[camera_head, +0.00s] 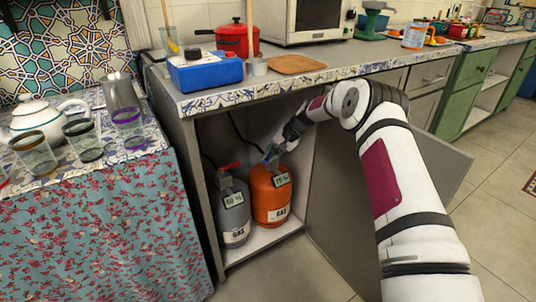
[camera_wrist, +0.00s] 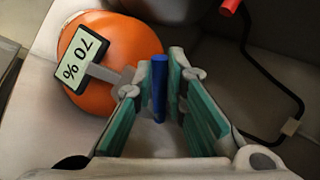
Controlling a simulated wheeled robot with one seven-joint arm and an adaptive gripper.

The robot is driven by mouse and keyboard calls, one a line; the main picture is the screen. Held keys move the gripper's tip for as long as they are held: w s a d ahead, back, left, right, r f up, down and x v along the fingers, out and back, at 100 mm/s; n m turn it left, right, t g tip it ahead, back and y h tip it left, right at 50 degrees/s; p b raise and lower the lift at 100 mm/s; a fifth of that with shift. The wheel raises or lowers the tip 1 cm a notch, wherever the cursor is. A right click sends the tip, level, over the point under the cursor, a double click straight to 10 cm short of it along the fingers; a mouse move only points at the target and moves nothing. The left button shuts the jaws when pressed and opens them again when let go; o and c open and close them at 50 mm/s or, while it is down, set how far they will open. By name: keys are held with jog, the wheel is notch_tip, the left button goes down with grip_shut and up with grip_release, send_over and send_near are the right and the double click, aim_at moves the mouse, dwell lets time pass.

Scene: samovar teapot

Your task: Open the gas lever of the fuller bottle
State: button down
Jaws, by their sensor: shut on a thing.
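The orange gas bottle (camera_head: 270,197) stands upright in the open cabinet under the counter. Its tag (camera_wrist: 82,50) reads 70 % in the wrist view, where the bottle's orange body (camera_wrist: 105,35) also shows. A blue lever (camera_wrist: 158,85) stands between the fingers of my gripper (camera_wrist: 158,88), which is shut on it. In the head view my gripper (camera_head: 272,151) is at the top of the orange bottle. The grey gas bottle (camera_head: 233,212) stands just left of it, with a red lever (camera_head: 229,167) on top. Its tag (camera_head: 234,200) is too small to read surely.
The counter edge (camera_head: 270,88) is above my gripper, and the cabinet's side wall (camera_head: 205,190) is left of the bottles. The open cabinet door (camera_head: 338,220) is on the right, beside my arm.

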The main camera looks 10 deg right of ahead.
jog(key=c, duration=1.6)
grip_release()
